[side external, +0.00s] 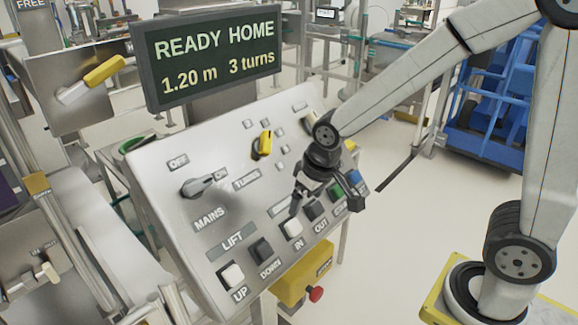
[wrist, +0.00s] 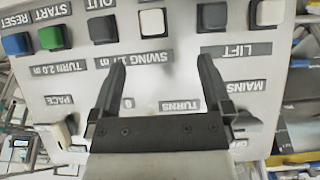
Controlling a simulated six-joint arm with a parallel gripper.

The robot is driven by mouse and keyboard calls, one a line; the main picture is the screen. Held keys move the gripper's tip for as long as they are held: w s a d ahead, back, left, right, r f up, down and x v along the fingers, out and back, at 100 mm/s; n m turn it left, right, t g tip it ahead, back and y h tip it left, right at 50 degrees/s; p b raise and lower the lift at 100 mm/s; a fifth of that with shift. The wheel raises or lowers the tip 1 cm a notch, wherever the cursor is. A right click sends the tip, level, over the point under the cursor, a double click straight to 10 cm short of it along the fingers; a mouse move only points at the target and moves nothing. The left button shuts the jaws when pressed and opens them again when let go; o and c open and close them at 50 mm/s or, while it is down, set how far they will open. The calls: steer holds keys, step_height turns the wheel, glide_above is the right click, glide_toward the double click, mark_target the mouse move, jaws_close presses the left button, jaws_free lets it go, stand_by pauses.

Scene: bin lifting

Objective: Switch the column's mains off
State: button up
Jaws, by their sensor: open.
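The mains switch (side external: 197,187) is a grey rotary knob on the left of the sloped panel (side external: 215,130), above the MAINS label. Its handle points right, towards the ON label; the OFF label (side external: 178,162) is at its upper left. My gripper (side external: 325,205) is open and empty above the right part of the panel, to the right of the switch and apart from it. In the wrist view the panel is upside down, and my fingers (wrist: 162,62) are spread below the button row. The MAINS label (wrist: 245,87) is to their right; the knob there is partly hidden.
A yellow turns knob (side external: 263,146) stands on the upper panel. Several push buttons, including the white IN button (side external: 292,228), line the lower edge. A display (side external: 210,58) reads READY HOME, 1.20 m, 3 turns. A red stop button (side external: 316,293) is below the panel.

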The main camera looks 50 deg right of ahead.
steer(key=w+a+r, duration=0.5)
steer(key=w+a, duration=0.2)
steer(key=w, duration=0.1)
steer(key=t, duration=0.2)
glide_toward(198, 180)
steer(key=x, duration=0.2)
steer(key=shift+w+f, duration=0.2)
steer(key=shift+w, duration=0.05)
steer(key=shift+g, duration=0.3)
steer(key=shift+x, duration=3.85)
steer(key=c, duration=0.9)
